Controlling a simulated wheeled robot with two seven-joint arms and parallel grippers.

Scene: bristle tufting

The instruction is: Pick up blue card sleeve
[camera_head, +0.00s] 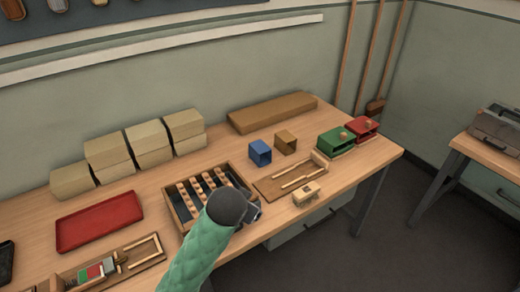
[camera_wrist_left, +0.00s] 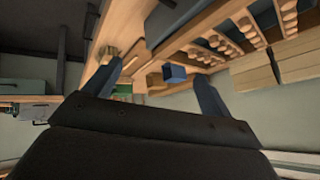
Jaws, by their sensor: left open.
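The blue card sleeve (camera_head: 260,152) stands on the workbench, an open-ended blue box, just left of a similar brown sleeve (camera_head: 285,141). It also shows in the left wrist view (camera_wrist_left: 174,74), between my two fingers in the picture but some distance beyond them. My left gripper (camera_head: 251,213) is over the front edge of the slotted wooden tray, nearer the bench front than the blue sleeve and apart from it. In the left wrist view its fingers (camera_wrist_left: 160,78) are spread and empty. My right gripper is not in view.
The slotted tray (camera_head: 169,205) holds rows of wooden pieces. A wooden board (camera_head: 266,188) and a small wooden block (camera_head: 306,194) lie right of it. Green (camera_head: 336,141) and red (camera_head: 362,128) boxes stand far right. A red tray (camera_head: 99,221) lies left; tan blocks (camera_head: 150,145) line the back.

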